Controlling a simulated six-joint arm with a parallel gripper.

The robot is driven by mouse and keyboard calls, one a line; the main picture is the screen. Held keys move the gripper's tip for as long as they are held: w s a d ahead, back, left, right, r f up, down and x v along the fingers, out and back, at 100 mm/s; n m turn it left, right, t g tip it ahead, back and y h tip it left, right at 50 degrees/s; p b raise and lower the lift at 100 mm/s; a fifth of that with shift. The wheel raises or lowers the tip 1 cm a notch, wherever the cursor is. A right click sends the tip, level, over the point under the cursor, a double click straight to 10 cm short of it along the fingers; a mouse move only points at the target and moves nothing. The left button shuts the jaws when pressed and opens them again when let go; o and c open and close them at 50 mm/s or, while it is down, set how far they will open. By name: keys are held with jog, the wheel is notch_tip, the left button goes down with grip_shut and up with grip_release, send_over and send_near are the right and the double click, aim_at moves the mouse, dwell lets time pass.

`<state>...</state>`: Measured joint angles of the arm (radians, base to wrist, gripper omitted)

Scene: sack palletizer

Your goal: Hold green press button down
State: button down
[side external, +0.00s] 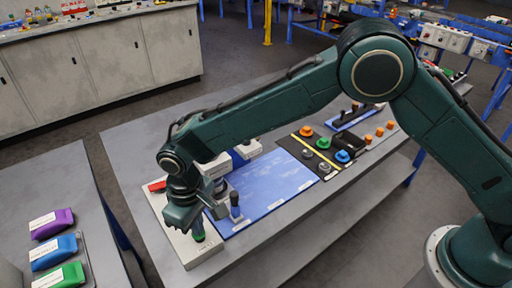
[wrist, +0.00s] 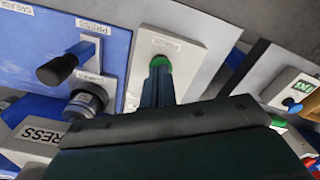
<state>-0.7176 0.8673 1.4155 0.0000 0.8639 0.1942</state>
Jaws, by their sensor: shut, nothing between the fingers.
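The green press button (wrist: 163,61) sits on a pale panel (wrist: 190,60) with a small label above it in the wrist view. My gripper (wrist: 157,72) is shut and empty, and its fingertips overlap the button, covering its middle. In the side view my gripper (side external: 196,218) points down at the panel (side external: 205,251), with a bit of the green button (side external: 198,237) showing at the fingertips. The fingertips are at or very near the button; I cannot tell how far it is pressed.
A lever with a dark handle (wrist: 57,68) and a round dark knob (wrist: 88,101) stand close to the left in the wrist view. A blue board (side external: 268,188) lies beside the panel. Purple, blue and green sacks (side external: 55,252) lie on a separate table at lower left.

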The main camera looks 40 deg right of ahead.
jog(key=shift+r, duration=2.8)
jog(key=shift+w+d+r, duration=0.1)
jog(key=shift+d+r, duration=0.05)
jog(key=shift+r, duration=0.1)
jog(key=s+d+r+m+t+y, duration=0.1)
jog(key=s+d+r, duration=0.1)
jog(key=d+r, duration=0.8)
jog(key=s+d+r+m+t, duration=0.1)
jog(key=s+d+r+m, duration=0.15)
jog(key=d+r, duration=0.7)
jog(key=s+d+m+t+h, duration=0.1)
jog(key=s+d+m+t, duration=0.1)
jog(key=s+d, duration=1.4)
jog(key=s+t, duration=0.1)
jog(key=s, duration=0.2)
jog(key=shift+s+d+f+t, duration=0.2)
jog(key=shift+s+d+t, duration=0.1)
